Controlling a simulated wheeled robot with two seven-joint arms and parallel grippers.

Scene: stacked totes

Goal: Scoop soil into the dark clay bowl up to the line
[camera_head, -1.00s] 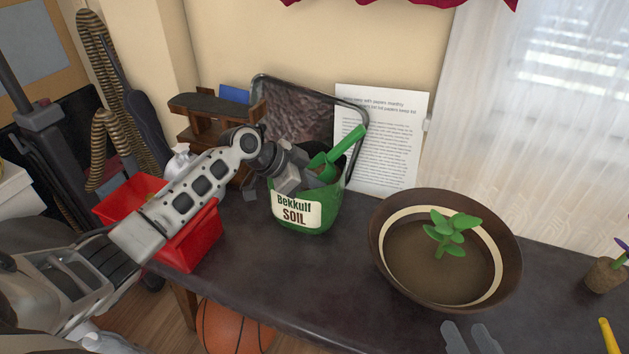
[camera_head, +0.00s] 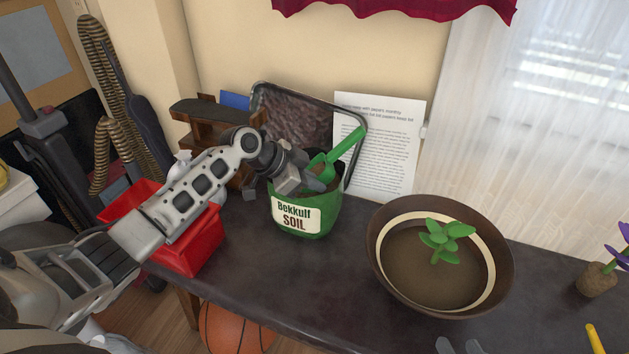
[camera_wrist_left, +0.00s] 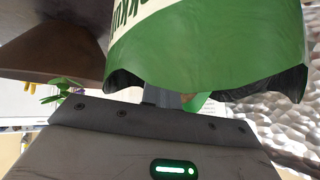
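The dark clay bowl (camera_head: 383,262) stands on the table at right. It has a pale band inside its wall, brown soil (camera_head: 415,268) below that, and a green seedling (camera_head: 438,236) in the middle. The green soil bag (camera_head: 318,222) stands upright left of it. A green scoop (camera_head: 345,146) rests in the bag's mouth with its handle pointing up and right. My left gripper (camera_head: 318,180) is at the bag's mouth beside the scoop; its fingertips are hidden. The wrist view shows the bag (camera_wrist_left: 220,45) close up. My right gripper's fingertips (camera_head: 459,346) show apart at the bottom edge, empty.
A red tote (camera_head: 190,250) stands left of the bag, under my left arm. A dark tray (camera_head: 290,112) and a printed sheet (camera_head: 378,140) lean on the wall behind. A small purple-flowered plant (camera_head: 598,280) and yellow tool (camera_head: 596,338) are at right. Table between bag and bowl is clear.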

